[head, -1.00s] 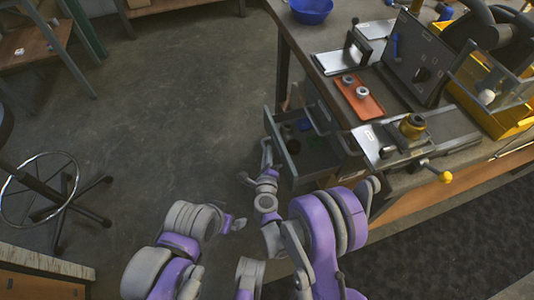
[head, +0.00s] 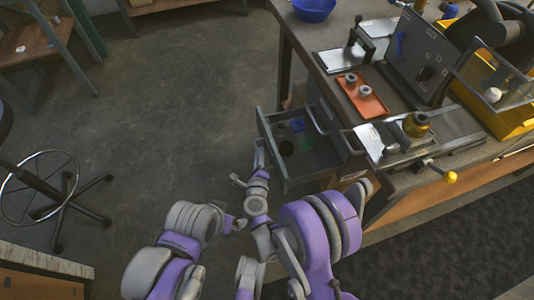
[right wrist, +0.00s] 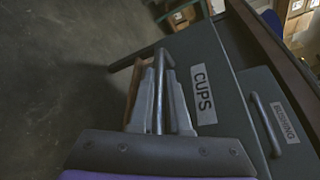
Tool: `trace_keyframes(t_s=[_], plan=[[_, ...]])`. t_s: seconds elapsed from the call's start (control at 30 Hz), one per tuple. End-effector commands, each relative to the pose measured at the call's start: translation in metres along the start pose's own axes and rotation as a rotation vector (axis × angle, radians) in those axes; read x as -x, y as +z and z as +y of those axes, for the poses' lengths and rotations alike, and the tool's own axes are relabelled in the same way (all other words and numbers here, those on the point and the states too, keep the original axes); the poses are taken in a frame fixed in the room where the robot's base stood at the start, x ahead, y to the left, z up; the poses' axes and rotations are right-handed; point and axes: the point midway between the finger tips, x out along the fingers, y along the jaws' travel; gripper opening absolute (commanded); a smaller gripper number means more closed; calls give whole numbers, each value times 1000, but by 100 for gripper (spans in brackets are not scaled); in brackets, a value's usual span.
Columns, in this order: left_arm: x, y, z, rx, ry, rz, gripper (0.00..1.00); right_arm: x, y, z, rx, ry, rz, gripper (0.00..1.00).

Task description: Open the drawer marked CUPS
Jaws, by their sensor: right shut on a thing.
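The drawer marked CUPS (right wrist: 203,93) shows its label on the dark front panel in the right wrist view. In the head view the drawer (head: 315,160) stands pulled out from the bench, its inside open to view. My right gripper (head: 256,162) is at the drawer front. In the right wrist view its fingers are shut on the bar handle (right wrist: 158,82) of the drawer, one finger on each side of the bar. My left gripper (head: 236,223) is low in the head view, away from the drawer; its fingers are too small to judge.
Blue, green and dark items (head: 297,125) lie in the drawer. A drawer marked BUSHING (right wrist: 286,122) is beside it. The bench top holds an orange tray (head: 357,95) and a blue bowl (head: 313,10). A stool (head: 62,195) stands left; floor between is clear.

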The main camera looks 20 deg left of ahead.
Motion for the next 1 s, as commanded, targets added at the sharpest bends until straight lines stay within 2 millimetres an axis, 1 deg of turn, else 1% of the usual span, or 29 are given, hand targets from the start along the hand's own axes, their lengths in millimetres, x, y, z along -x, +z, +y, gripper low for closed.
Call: trace_keyframes(t_s=[0.03, 0.27, 0.3, 0.43, 0.8, 1.0], plan=[[-2, 0, 0, 0, 0, -1, 100, 1, 3, 3, 1, 2, -4, 0], [0, 0, 0, 0, 0, 0, 100, 1, 3, 1, 1, 0, -2, 0], [0, 0, 0, 0, 0, 0, 100, 1, 3, 1, 1, 0, -1, 22], [0, 0, 0, 0, 0, 0, 100, 1, 2, 1, 1, 0, -1, 45], [-1, 0, 0, 0, 0, 0, 100, 1, 2, 1, 0, 0, 0, 45], [-1, 0, 0, 0, 0, 0, 100, 0, 0, -3, 1, 0, 0, 45]])
